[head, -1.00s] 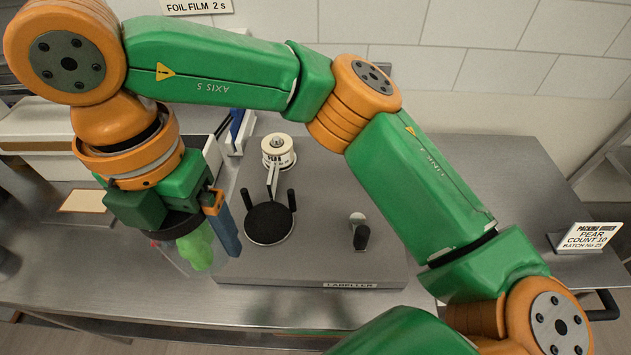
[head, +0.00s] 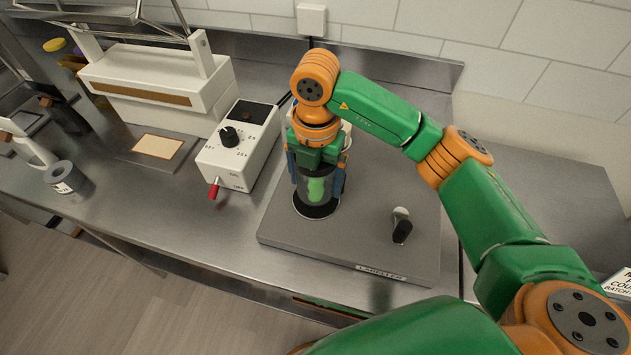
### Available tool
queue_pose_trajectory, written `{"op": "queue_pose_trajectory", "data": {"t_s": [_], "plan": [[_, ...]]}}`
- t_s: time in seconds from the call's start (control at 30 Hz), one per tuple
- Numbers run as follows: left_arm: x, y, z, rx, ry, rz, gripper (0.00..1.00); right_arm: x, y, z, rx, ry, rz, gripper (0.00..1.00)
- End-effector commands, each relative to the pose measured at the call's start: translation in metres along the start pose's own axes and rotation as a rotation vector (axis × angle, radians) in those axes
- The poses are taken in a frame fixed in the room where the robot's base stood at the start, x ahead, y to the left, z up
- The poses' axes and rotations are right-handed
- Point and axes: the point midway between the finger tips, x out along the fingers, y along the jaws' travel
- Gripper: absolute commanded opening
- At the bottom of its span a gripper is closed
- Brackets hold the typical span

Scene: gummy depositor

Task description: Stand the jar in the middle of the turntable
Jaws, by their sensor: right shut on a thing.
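The clear jar with green contents (head: 317,188) is upright between the blue fingers of my right gripper (head: 316,174), which is shut on it. The jar is over the black turntable disc (head: 314,211) of the labeller. The disc shows around and below the jar's lower part. I cannot tell whether the jar's base touches the disc or is just above it. The fingers stand on the jar's left and right sides. My left gripper is not in view.
The grey labeller plate (head: 350,245) carries a black knob (head: 402,228) right of the turntable. The label roll behind is mostly hidden by my arm. A white control box (head: 240,150) with a red lever (head: 214,187) stands close on the left. The plate's front is clear.

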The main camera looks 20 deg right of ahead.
Motion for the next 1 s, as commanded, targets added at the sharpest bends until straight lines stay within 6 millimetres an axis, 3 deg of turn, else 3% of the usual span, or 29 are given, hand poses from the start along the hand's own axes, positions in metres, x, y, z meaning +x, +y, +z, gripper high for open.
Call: {"op": "queue_pose_trajectory", "data": {"t_s": [0.03,0.1,0.47,0.5,0.87,1.0], "plan": [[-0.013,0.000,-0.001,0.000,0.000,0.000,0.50,0.002,-0.001,-0.001,-0.002,0.004,-0.005,0.00],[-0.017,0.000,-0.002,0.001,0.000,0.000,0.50,0.013,-0.001,-0.001,-0.003,0.002,-0.002,0.00],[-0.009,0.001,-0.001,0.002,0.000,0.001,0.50,0.023,0.000,-0.001,-0.003,0.000,0.001,0.00],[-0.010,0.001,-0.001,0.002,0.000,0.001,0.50,0.022,0.000,-0.001,-0.003,0.000,0.001,0.97],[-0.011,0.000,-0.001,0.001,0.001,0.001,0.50,0.014,0.001,-0.001,-0.002,-0.001,0.004,1.00],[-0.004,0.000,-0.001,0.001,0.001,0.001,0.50,-0.013,0.002,0.000,-0.002,-0.005,0.006,1.00]]}}
